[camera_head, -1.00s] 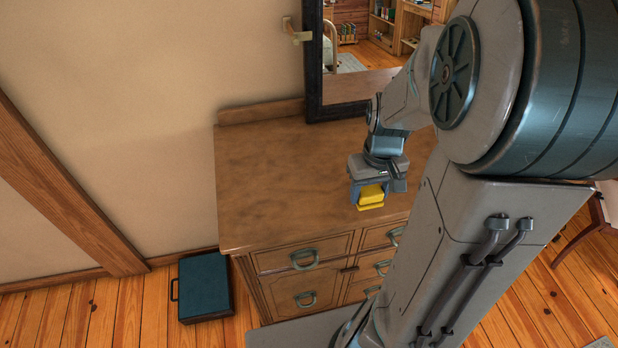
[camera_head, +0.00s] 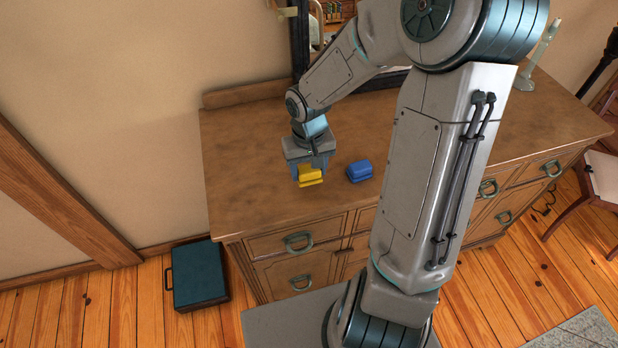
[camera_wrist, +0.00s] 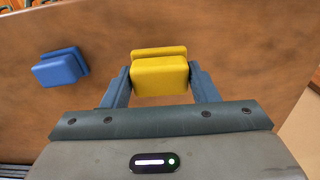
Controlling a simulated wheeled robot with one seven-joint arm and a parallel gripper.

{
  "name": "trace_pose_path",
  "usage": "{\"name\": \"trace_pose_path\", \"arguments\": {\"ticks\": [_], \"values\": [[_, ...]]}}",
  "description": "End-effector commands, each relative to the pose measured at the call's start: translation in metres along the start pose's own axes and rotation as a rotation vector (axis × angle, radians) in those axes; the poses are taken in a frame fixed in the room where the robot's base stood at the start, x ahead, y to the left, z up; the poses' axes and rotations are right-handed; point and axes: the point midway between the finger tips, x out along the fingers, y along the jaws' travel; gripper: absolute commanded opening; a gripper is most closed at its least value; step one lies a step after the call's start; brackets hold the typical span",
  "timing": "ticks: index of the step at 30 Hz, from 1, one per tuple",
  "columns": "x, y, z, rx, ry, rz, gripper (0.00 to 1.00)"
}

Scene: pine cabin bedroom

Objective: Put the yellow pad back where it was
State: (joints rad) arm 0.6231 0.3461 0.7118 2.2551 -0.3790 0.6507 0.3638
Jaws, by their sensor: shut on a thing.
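The yellow pad (camera_head: 310,175) is between the fingers of my gripper (camera_head: 311,172), over the left part of the wooden dresser top (camera_head: 245,150). In the wrist view the yellow pad (camera_wrist: 160,75) sits between both fingertips, which press on its left and right sides. My gripper is shut on it. I cannot tell whether the pad touches the dresser top or is slightly above it. A blue pad (camera_head: 359,171) of similar shape lies on the dresser top to the right of my gripper. It also shows at the left in the wrist view (camera_wrist: 60,68).
A dark mirror frame (camera_head: 299,40) stands at the back of the dresser. A pale candlestick-like object (camera_head: 538,55) stands at its right end. A teal case (camera_head: 200,274) lies on the floor at the left. The dresser top left of my gripper is clear.

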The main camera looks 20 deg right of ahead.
Motion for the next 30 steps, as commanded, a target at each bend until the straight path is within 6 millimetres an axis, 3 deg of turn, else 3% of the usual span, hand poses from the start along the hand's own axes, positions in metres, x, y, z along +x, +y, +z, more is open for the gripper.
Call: {"name": "trace_pose_path", "arguments": {"ticks": [7,16,17,18,30], "values": [[0.032,-0.001,0.001,-0.001,-0.004,-0.001,0.36],[0.038,0.000,0.001,0.000,-0.003,0.001,0.36],[0.039,0.000,0.001,0.000,-0.003,0.001,0.62],[0.039,0.000,0.001,0.000,-0.003,0.001,0.73],[0.032,0.001,0.000,0.002,0.000,0.002,0.76]]}}
